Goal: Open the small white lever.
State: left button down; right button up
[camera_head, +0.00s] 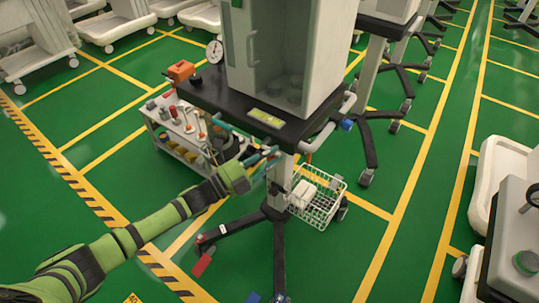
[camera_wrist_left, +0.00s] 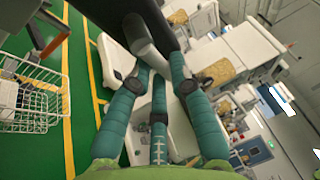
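My left gripper (camera_head: 268,154) has teal fingers and reaches in under the front edge of the cart's dark tabletop. In the left wrist view its fingers (camera_wrist_left: 158,72) stand apart, with a gap between the tips. A pale grey, elongated handle-like piece (camera_wrist_left: 137,30) runs under the dark tabletop edge and reaches the gap between the fingertips. It may be the small white lever, but I cannot be sure. Whether the fingers touch it is unclear. I cannot pick out the lever in the head view. My right gripper is not in view.
The cart (camera_head: 310,50) has a grey-white side rail (camera_head: 325,137), a wire basket (camera_head: 318,203) and a dark wheeled base (camera_head: 277,212). A low trolley with tools (camera_head: 190,152) stands at left. Other carts surround it. Green floor in front is mostly clear.

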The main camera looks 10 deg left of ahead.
aim_at(263, 143)
pick_arm(q)
jog(key=shift+n+t, duration=0.3)
jog(key=n+t, duration=0.1)
jog(key=n, duration=0.1)
jog(key=r+n+b, duration=0.1)
jog(key=n, duration=0.1)
jog(key=shift+t, duration=0.4)
jog(key=n+t+y, duration=0.1)
jog(key=n, duration=0.3)
jog(key=r+n+t+y, duration=0.1)
jog(key=n+t+y, duration=0.1)
jog(key=n, duration=0.2)
jog(key=a+r+n+t+y, duration=0.1)
jog(key=n, duration=0.3)
jog(key=shift+w+r+t+y, duration=0.15)
jog(key=shift+w+t+y, duration=0.05)
jog(key=shift+t+y, duration=0.2)
jog(key=shift+w+a+r+n+t+y+p, duration=0.15)
jog(key=shift+n+y+p, duration=0.15)
jog(key=shift+n+y, duration=0.45)
jog(key=shift+a+n+t+y+p, duration=0.1)
jog(key=shift+n+t+y+p, duration=0.15)
jog(key=shift+n, duration=0.95)
jog(key=shift+w+a+r+n+t+y+p, duration=0.1)
jog(key=shift+n+y+p, duration=0.25)
jog(key=shift+n+y, duration=0.45)
jog(key=shift+n, duration=0.35)
